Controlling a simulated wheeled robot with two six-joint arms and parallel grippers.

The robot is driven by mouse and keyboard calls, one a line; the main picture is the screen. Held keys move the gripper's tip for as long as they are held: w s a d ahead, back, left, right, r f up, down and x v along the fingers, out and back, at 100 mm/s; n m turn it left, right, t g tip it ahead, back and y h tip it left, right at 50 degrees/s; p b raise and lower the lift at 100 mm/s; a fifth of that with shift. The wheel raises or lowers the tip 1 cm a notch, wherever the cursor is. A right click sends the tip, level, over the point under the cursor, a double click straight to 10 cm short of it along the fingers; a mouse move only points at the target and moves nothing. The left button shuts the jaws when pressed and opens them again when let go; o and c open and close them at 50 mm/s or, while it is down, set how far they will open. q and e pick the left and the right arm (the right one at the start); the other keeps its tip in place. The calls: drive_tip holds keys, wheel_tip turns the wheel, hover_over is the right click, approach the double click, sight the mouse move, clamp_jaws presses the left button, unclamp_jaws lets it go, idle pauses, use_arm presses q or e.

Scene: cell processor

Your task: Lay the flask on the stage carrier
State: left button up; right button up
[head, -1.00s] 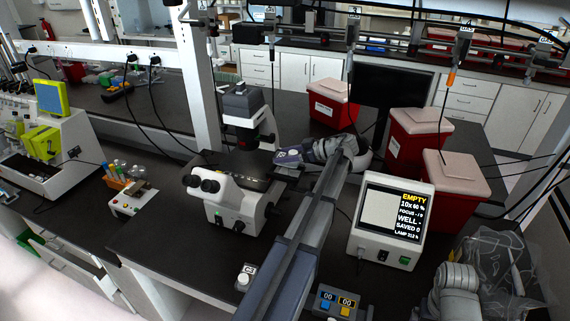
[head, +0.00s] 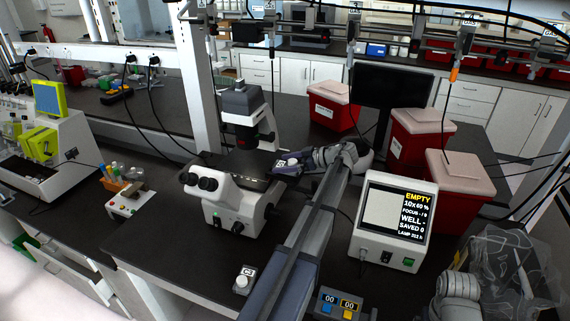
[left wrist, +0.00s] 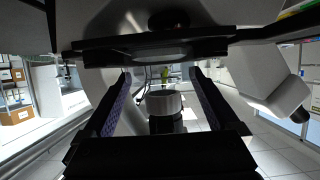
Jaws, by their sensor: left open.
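The microscope (head: 232,195) stands on the black bench, with its dark stage (head: 248,166) under the grey upper head. My left gripper (head: 277,166) is at the right side of this stage. In the left wrist view, the left gripper (left wrist: 160,100) has its two fingers spread, with nothing held between them. A pale round microscope part shows beyond the gap. A dark plate with a window (left wrist: 160,52) spans the top of that view; I cannot tell whether it is the stage carrier. I cannot make out the flask in either view.
The console (head: 392,222) reading EMPTY stands right of my left arm. Red bins (head: 332,108) and a black monitor (head: 388,95) stand behind. A button box (head: 245,279) and a counter box (head: 338,304) sit near the front. A clear crumpled bag (head: 512,262) is at right.

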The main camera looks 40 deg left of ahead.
sight(295, 160)
use_arm(q)
drive_tip(key=shift+r+p, duration=0.3)
use_arm(e)
drive_tip(key=shift+r, duration=0.35)
use_arm(q)
drive_tip(key=p+v, duration=0.2)
drive_tip(key=v, duration=0.4)
drive_tip(key=shift+w+d, duration=0.1)
drive_tip(key=shift+d, duration=0.05)
drive_tip(key=shift+w+d+r+p, duration=0.1)
drive_tip(key=shift+d+p, duration=0.2)
drive_tip(key=shift+d, duration=0.2)
use_arm(e)
drive_tip(key=shift+r, duration=1.25)
